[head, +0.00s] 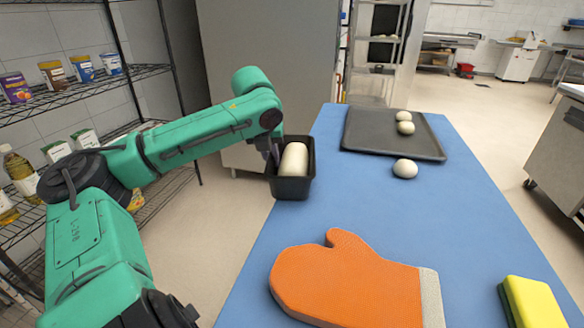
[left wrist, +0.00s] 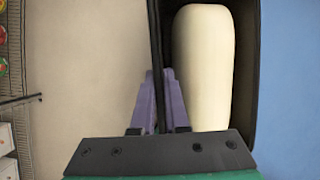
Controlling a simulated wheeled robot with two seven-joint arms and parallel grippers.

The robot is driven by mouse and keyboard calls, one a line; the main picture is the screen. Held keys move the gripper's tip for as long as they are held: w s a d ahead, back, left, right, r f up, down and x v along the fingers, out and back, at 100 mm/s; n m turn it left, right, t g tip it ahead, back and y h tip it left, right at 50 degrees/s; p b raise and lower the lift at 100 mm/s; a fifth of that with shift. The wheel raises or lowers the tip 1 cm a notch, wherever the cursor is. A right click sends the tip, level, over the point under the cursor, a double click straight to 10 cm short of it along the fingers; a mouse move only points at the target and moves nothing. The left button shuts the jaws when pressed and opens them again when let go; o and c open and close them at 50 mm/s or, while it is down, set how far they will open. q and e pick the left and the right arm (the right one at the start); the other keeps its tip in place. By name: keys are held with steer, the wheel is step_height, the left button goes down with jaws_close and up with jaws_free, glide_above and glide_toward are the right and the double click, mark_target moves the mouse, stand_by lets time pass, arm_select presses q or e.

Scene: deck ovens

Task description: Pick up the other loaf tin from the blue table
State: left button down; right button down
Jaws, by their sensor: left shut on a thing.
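One black loaf tin (head: 292,188) with a pale dough loaf (head: 293,160) in it is at the left edge of the blue table (head: 350,210). My left gripper (head: 274,156) is shut on the tin's left wall. In the left wrist view the purple fingers (left wrist: 161,100) lie on both sides of that wall, with the dough (left wrist: 205,70) to their right. I cannot tell whether the tin touches the table. No second loaf tin shows. My right gripper is not in view.
A dark tray (head: 390,145) with two pale dough balls lies at the table's far end; another ball (head: 405,169) is just in front of it. An orange oven mitt (head: 345,280) and a yellow sponge (head: 535,300) lie nearer. Wire shelves (head: 80,80) stand left.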

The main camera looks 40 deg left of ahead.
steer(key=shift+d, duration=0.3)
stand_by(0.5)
arm_select(q)
steer(key=shift+r, duration=0.15)
stand_by(0.7)
